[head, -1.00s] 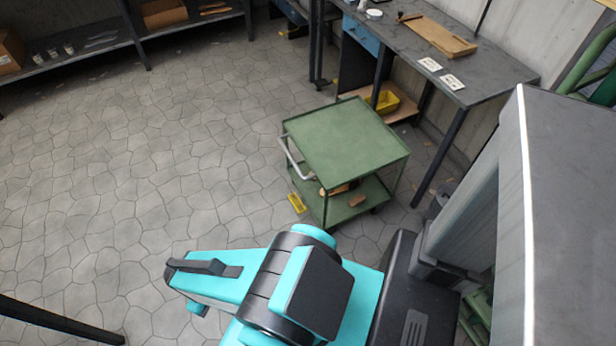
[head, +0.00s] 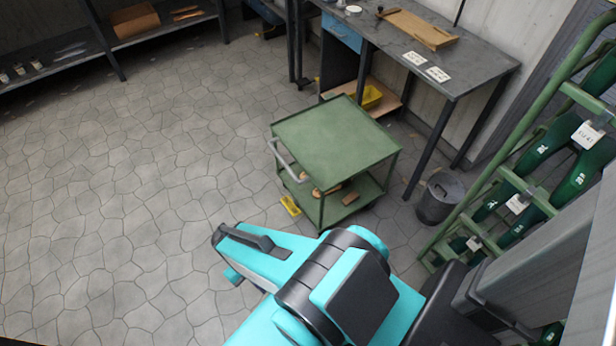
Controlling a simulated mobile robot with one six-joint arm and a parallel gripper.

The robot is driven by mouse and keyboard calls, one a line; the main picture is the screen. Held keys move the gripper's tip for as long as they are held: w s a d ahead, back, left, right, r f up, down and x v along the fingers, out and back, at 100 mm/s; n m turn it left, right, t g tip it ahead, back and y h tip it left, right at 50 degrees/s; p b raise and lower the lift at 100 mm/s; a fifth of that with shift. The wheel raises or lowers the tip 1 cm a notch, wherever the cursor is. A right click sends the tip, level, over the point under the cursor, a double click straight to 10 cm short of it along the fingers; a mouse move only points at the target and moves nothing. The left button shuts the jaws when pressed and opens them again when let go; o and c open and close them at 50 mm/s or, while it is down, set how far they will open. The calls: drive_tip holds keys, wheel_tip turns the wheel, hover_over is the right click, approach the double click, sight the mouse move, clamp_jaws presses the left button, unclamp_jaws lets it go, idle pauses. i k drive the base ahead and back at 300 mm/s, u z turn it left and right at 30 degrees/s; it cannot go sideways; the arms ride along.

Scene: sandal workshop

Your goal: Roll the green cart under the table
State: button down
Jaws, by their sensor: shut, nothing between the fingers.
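The green cart (head: 335,140) stands upright on the stone floor in the middle of the head view. It has a flat, empty top, a lower shelf with a few brown pieces, and a pale bar handle (head: 284,160) on its left side. The grey-topped table (head: 475,68) stands behind it, to the upper right. The cart is in front of the table's open side, close to its legs; most or all of its top shows clear of the tabletop. My teal and black arm fills the bottom of the view, nearer than the cart. I cannot make out my gripper's fingers.
A yellow bin (head: 371,97) sits on a low board under the table. A small yellow piece (head: 290,205) lies by the cart's front left. A grey bucket (head: 440,198) and a green rack (head: 470,205) stand to the right. The floor to the left is clear.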

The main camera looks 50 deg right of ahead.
sight(333, 141)
drive_tip(key=u, duration=1.1)
drive_tip(key=k, duration=0.1)
drive_tip(key=z, duration=2.5)
drive_tip(key=k, duration=0.9)
drive_tip(key=u, duration=0.15)
drive_tip(key=i, duration=0.65)
